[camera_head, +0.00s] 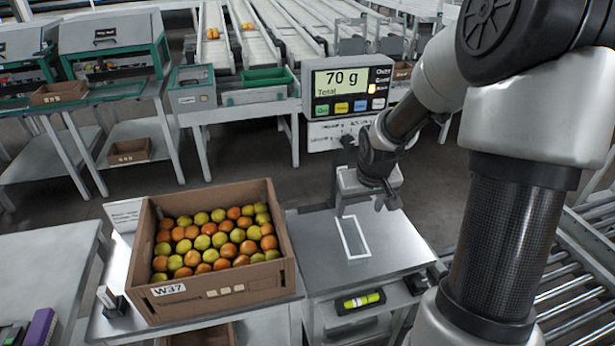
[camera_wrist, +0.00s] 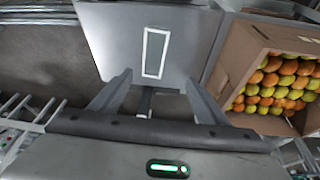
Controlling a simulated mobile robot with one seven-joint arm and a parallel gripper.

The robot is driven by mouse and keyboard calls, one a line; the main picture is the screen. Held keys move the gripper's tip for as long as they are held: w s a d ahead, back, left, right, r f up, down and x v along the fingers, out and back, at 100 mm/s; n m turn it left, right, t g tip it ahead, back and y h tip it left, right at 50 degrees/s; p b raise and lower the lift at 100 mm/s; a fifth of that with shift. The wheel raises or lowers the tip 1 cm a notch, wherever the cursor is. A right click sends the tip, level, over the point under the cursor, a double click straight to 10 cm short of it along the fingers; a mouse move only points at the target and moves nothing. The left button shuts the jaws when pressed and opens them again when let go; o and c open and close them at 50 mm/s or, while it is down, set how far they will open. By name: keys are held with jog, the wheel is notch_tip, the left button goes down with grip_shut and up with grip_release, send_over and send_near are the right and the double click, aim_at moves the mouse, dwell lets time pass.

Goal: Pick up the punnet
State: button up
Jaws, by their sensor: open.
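A white-edged narrow rectangle (camera_head: 353,238) lies on the bare metal scale plate (camera_head: 393,243). I cannot tell whether it is a flat marking or a shallow clear punnet. No other punnet is plain to see. In the wrist view the rectangle (camera_wrist: 144,53) is on the plate (camera_wrist: 110,45), beyond the fingertips. My gripper (camera_wrist: 158,78) is open, with nothing between its fingers. In the head view my gripper (camera_head: 366,205) hangs above the plate, near the rectangle's far end and apart from it.
The scale display (camera_head: 350,92) behind reads 70 g. A yellow-green level vial (camera_head: 361,300) is on the scale's front. A roller conveyor (camera_head: 570,290) runs at right.

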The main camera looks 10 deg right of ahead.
notch_tip(320, 180, down, 7)
jog(key=w+d+b, duration=0.1)
jog(key=d, duration=0.1)
jog(key=b, duration=0.4)
send_near(351, 243)
jog(key=shift+s+a+f+t, duration=0.2)
jog(key=shift+s+t, duration=0.1)
jog(key=shift+s, duration=0.1)
jog(key=shift+w+d+b+x, duration=0.15)
jog(key=shift+b+x, duration=0.15)
jog(key=shift+x, duration=1.15)
jog(key=shift+w+d+b+x, duration=0.15)
jog(key=shift+b+x, duration=0.1)
jog(key=shift+x, duration=1.25)
jog(key=shift+s+r, duration=0.15)
jog(key=shift+c, duration=0.2)
jog(key=c, duration=0.9)
